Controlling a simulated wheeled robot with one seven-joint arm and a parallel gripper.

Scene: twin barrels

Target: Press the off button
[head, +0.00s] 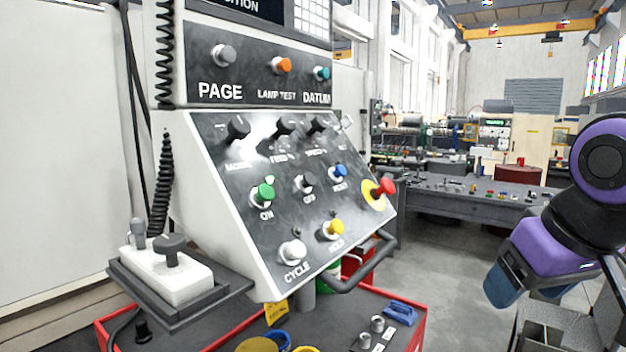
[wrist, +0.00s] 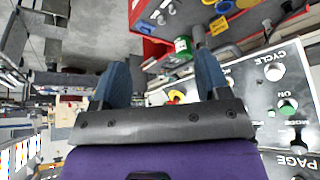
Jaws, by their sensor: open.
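The off button (head: 305,183) is a dark round button in a pale collar, labelled OFF, on the sloping grey control panel (head: 238,236) in the head view. It sits between the green ON button (head: 264,193) and the blue button (head: 339,172). My gripper (head: 512,291) is at the right of the head view, well apart from the panel. In the wrist view my gripper (wrist: 162,64) shows two blue fingers spread wide with nothing between them. There the panel is at the right, partly hidden by my gripper, and I cannot make out the off button.
A red stop button (head: 385,188) on a yellow ring juts from the panel's right side. A white button (head: 292,252) and a yellow button (head: 332,229) sit lower. A dark handle rail (head: 362,272) runs along the lower right edge. A red-edged cart (head: 424,318) stands below.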

